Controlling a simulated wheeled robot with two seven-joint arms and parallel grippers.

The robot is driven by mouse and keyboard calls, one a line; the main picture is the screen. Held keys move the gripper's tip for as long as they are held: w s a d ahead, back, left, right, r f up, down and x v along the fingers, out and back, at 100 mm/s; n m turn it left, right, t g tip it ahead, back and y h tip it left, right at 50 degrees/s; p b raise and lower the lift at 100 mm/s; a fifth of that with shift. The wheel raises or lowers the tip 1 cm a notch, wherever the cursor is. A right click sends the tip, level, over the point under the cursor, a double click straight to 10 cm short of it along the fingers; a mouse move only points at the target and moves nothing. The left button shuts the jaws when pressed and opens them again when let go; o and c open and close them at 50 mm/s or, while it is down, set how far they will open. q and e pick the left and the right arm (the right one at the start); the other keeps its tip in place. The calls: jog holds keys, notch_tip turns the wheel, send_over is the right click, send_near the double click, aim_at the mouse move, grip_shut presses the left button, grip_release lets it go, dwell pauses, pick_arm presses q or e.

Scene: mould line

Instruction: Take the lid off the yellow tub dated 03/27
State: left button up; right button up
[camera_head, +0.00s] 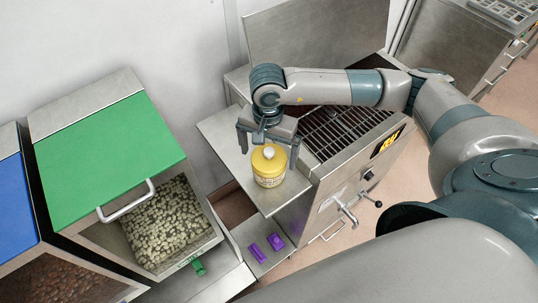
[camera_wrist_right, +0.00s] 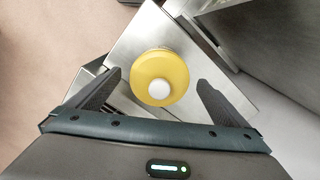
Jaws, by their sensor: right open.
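A yellow tub (camera_head: 269,170) with a yellow lid and a white round knob (camera_head: 269,152) stands upright on a metal side shelf. Its label faces the front, but the print is too small to read. In the right wrist view the lid (camera_wrist_right: 160,77) is seen from above, with its white knob (camera_wrist_right: 159,89) near the middle. My right gripper (camera_head: 268,160) is open above and around the tub's top. Its fingers are on either side of the lid and appear apart from it. My left gripper is not in view.
The metal shelf (camera_head: 225,135) is otherwise clear. A grated metal machine (camera_head: 335,130) stands right beside it. Two purple pieces (camera_head: 276,241) lie on a lower ledge. A green-lidded bin (camera_head: 105,150) of pale pellets is at left, next to a blue-lidded one (camera_head: 14,205).

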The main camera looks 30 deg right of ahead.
aim_at(269, 152)
jog(key=c, duration=1.1)
jog(key=shift+r, duration=0.1)
jog(key=shift+r+b, duration=0.8)
notch_tip(269, 152, up, 2)
jog(key=shift+d+r+b, duration=0.1)
jog(key=shift+d+b, duration=0.05)
jog(key=shift+b, duration=0.65)
jog(key=s+d+r+b, duration=0.5)
jog(key=s+d+r, duration=0.2)
jog(key=d, duration=0.1)
jog(key=shift+s+d, duration=0.25)
jog(key=shift+s, duration=0.1)
